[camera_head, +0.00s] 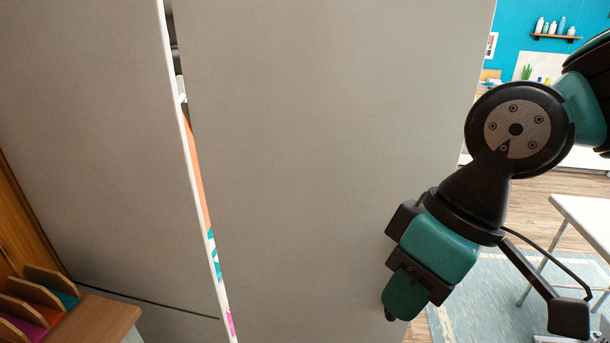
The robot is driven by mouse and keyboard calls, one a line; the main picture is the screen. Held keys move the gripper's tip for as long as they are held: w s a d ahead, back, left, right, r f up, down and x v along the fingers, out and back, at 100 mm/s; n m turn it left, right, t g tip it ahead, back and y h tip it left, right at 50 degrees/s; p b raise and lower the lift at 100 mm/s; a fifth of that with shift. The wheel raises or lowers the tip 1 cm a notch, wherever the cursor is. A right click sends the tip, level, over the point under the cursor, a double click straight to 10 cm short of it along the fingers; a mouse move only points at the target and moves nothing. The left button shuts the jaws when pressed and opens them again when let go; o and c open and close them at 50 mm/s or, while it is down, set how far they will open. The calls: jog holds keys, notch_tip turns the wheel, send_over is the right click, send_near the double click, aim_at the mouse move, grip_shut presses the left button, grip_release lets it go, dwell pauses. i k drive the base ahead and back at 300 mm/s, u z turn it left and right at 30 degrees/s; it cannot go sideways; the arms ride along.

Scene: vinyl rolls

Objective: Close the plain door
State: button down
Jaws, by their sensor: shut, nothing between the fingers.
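A large plain grey door panel (320,150) fills the middle of the view. A second grey panel (85,130) is to its left. A narrow slanting gap separates them, bordered by a white edge strip (193,165). Orange, teal and pink pieces show through the gap, so the plain door stands slightly ajar. My gripper (391,312) is at the lower right, in front of the middle panel near its right edge. It points down and to the left, shut and empty. I cannot tell whether it touches the panel.
A wooden unit with slots (40,300) stands at the lower left. To the right are a white table (585,215), a patterned blue rug (475,295) on a wood floor, and a wall shelf with bottles (555,37).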

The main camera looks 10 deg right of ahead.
aim_at(313, 122)
jog(key=k, duration=0.75)
jog(key=z, duration=0.65)
jog(key=i, duration=0.45)
